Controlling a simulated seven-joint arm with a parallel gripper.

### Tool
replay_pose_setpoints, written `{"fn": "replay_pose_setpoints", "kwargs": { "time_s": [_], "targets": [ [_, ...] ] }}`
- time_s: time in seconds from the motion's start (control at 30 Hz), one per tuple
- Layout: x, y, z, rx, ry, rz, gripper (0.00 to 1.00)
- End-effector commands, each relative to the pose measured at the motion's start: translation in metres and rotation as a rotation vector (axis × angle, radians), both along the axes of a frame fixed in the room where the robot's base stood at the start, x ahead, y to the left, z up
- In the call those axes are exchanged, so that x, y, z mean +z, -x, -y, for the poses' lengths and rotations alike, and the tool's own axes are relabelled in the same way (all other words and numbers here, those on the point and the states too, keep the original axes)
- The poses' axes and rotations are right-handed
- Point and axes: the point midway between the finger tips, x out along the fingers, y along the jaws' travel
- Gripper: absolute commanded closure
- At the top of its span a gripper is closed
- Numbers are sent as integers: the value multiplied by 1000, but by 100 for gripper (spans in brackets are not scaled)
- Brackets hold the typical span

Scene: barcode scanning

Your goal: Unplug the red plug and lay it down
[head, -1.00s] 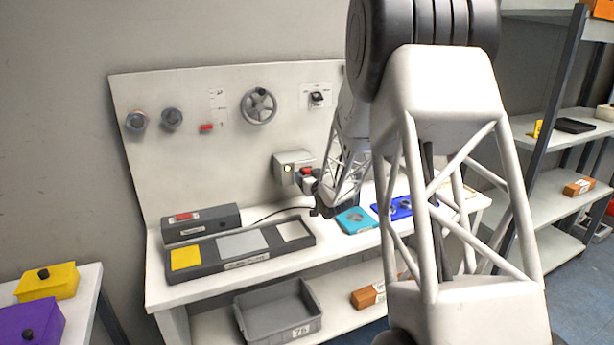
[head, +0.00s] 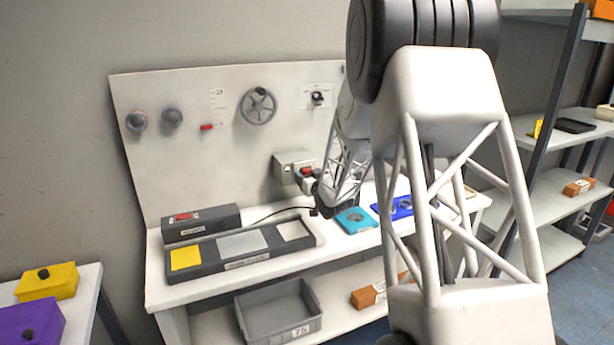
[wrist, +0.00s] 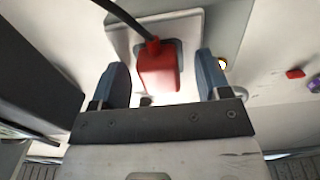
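The red plug (wrist: 158,72) sits at a grey outlet plate in the wrist view, with a black cable leading off its top. In the head view the red plug (head: 307,171) shows small at the grey outlet box (head: 287,161) on the back panel. My gripper (wrist: 163,75) is open, with one blue-grey finger on each side of the plug and a visible gap to both. In the head view my gripper (head: 312,182) is at the outlet box, partly hidden by my arm. Whether the plug is fully seated cannot be told.
A dark tray with yellow, grey and white squares (head: 190,272) and a grey box with a red switch (head: 200,222) stand on the bench at left. Teal (head: 355,220) and blue (head: 392,208) plates lie right of them. Bare bench top (head: 175,294) shows along the front edge.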

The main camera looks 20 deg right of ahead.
Motion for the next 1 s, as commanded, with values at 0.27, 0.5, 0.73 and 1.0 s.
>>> {"fn": "replay_pose_setpoints", "kwargs": {
  "time_s": [0.27, 0.5, 0.73, 1.0],
  "targets": [
    [0, 0, 0, 0, 0, 0, 68],
    [0, 0, 0, 0, 0, 0, 100],
    [0, 2, 0, 0, 0, 0, 100],
    [1, 10, 0, 0, 0, 0, 100]
  ]
}}
